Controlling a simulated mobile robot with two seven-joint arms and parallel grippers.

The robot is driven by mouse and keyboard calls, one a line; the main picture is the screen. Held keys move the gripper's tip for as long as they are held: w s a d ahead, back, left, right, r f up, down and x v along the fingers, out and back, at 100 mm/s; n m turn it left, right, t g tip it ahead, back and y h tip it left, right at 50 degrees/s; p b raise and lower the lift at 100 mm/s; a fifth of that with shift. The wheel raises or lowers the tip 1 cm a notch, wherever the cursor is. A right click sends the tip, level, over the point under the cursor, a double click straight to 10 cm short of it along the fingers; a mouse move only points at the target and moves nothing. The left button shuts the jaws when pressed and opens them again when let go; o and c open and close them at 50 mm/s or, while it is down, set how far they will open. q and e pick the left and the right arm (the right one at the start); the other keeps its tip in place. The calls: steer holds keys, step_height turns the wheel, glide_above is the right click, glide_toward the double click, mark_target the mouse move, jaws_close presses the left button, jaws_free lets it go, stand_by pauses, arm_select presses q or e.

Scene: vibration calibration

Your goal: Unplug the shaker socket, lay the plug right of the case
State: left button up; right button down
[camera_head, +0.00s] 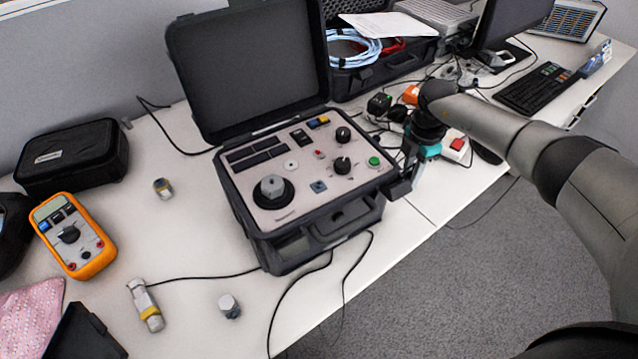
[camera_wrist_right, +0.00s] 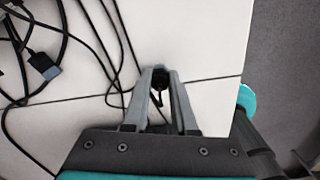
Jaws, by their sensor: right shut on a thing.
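The open black case (camera_head: 300,235) stands mid-table with its lid up. Its grey panel holds a round black shaker-like knob (camera_head: 272,190), smaller knobs, a green button and a small blue-grey socket (camera_head: 319,187). My right gripper (camera_head: 398,188) is just right of the case, by its right front corner. In the right wrist view the gripper (camera_wrist_right: 160,76) is shut on a small dark plug (camera_wrist_right: 158,82), mostly hidden between the fingertips, above the white table. Whether the plug touches the table is unclear. My left gripper is not in view.
A power strip with a red switch (camera_head: 457,144) and several cables lie behind my right gripper. The table's front edge (camera_head: 447,221) is close by. A multimeter (camera_head: 73,236), black pouch (camera_head: 72,157) and small sensors (camera_head: 147,306) lie left of the case.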

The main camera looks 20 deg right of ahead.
steer(key=shift+f, duration=0.1)
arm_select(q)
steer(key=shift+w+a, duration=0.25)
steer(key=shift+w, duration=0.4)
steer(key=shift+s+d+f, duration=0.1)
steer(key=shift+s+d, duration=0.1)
arm_select(e)
steer(key=shift+f, duration=0.1)
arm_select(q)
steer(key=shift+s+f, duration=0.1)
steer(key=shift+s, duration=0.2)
arm_select(e)
steer(key=shift+f, duration=0.15)
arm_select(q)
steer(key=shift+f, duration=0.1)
arm_select(e)
steer(key=shift+f, duration=0.15)
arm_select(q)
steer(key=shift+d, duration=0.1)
arm_select(e)
steer(key=c, duration=0.6)
jaws_free()
steer(key=shift+c, duration=0.2)
